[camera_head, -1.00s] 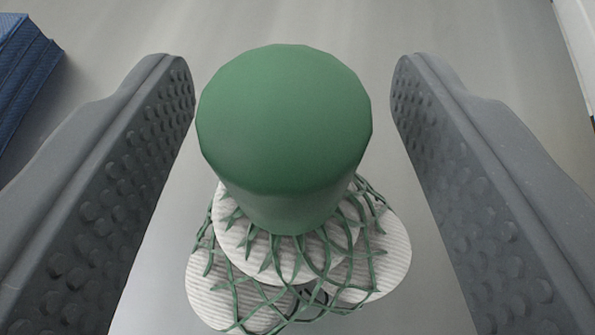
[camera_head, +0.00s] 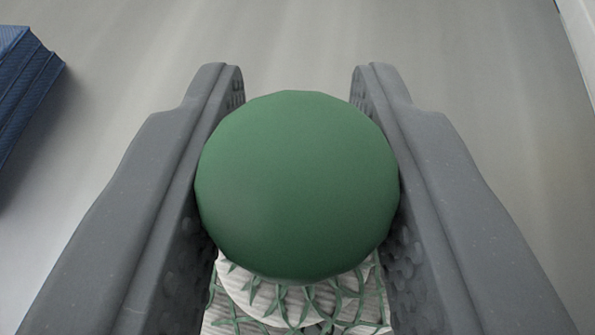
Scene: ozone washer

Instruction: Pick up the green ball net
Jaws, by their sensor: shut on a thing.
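The green ball net has a round green knob (camera_head: 297,185) at its top, in the middle of the camera view. Below the knob, green netting spreads over white ribbed pieces (camera_head: 300,306); their lower part is cut off by the frame's bottom edge. My gripper (camera_head: 298,85) is shut on the green knob, with one grey finger against its left side and the other against its right. The fingertips reach a little past the knob. The knob hides part of the netting.
A blue ridged block (camera_head: 22,95) stands at the left edge. A pale strip (camera_head: 582,40) runs along the upper right edge. The grey surface (camera_head: 300,40) beyond the fingertips is clear.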

